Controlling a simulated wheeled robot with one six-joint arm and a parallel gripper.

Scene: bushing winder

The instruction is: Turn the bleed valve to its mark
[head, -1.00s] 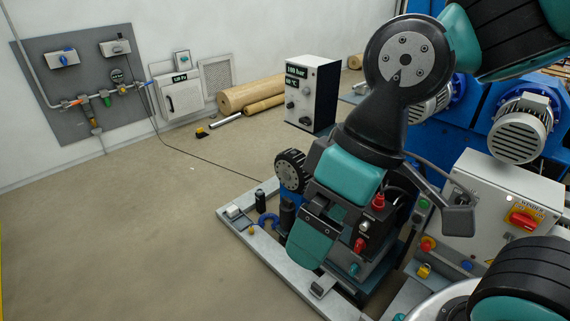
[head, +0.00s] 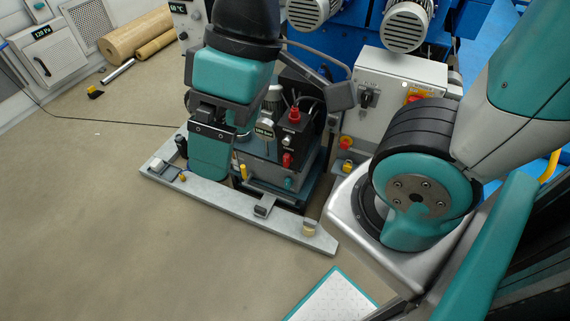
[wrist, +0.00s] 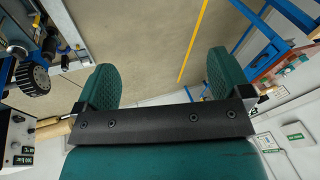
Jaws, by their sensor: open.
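My gripper (wrist: 160,68) is open in the wrist view, with two teal fingers apart and only floor between them. In the head view my gripper (head: 209,172) hangs in front of the left part of a small pump unit (head: 262,172) and hides some of it. The unit carries a red knob (head: 294,115), a lower red knob (head: 287,160) and a small teal knob (head: 289,184). I cannot tell which fitting is the bleed valve, and its mark does not show clearly. No contact with a knob shows.
A grey control box (head: 400,95) stands right of the unit, with blue motor machinery behind. The unit is on a pale base frame (head: 240,205). Floor is free to the left and front. Brown rolls (head: 135,35) lie at the back. A black handwheel (wrist: 32,78) shows in the wrist view.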

